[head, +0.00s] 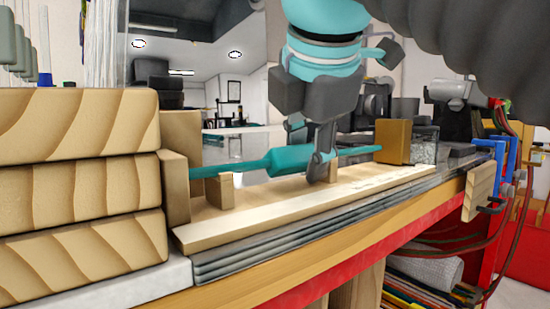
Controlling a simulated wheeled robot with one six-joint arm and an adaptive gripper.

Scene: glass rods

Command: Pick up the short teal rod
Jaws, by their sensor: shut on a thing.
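A teal rod (290,160) lies level across small wooden supports in a long wooden holder (270,208). It has a thick middle and thinner ends. Its left end reaches the holder's left end block, and its right end tapers towards a brown block at the right. My gripper (318,163) comes down from above and is shut on the rod, right of its thick part. The gripper covers a short stretch of the rod. The rod appears to be at the height of its supports; I cannot tell whether it touches them.
Stacked thick wooden boards (75,190) stand close on the left. A wooden end block (393,141) and a clear block (423,150) stand at the right. Grey sheets (290,232) lie under the holder. A blue clamp (497,170) is at the bench's right end.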

